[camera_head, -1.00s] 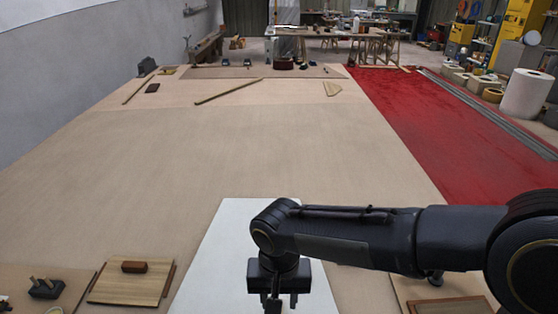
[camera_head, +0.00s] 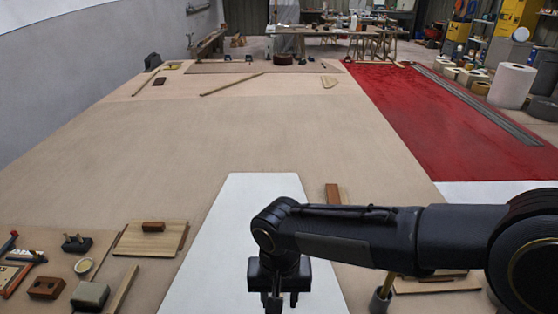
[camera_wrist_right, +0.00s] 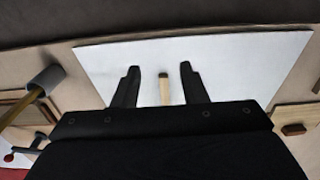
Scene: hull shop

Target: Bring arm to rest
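My right arm comes in from the right in the head view and reaches across the picture. Its black gripper (camera_head: 278,296) points down over a white sheet or panel (camera_head: 225,230), cut off at the bottom edge. In the right wrist view the two fingers of the gripper (camera_wrist_right: 159,84) stand apart, so it is open. A light wooden stick with a dark tip (camera_wrist_right: 165,92) shows in the gap between them, touching neither finger; its height relative to them is unclear. My left gripper is not in view.
Left of the white panel are a wooden board (camera_head: 150,243), a dark block (camera_head: 90,295) and several tools. A grey cup-like holder with a stick (camera_head: 380,300) stands below my forearm. A brown bar (camera_head: 333,194) lies beyond it. The beige middle surface (camera_head: 180,140) is largely clear.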

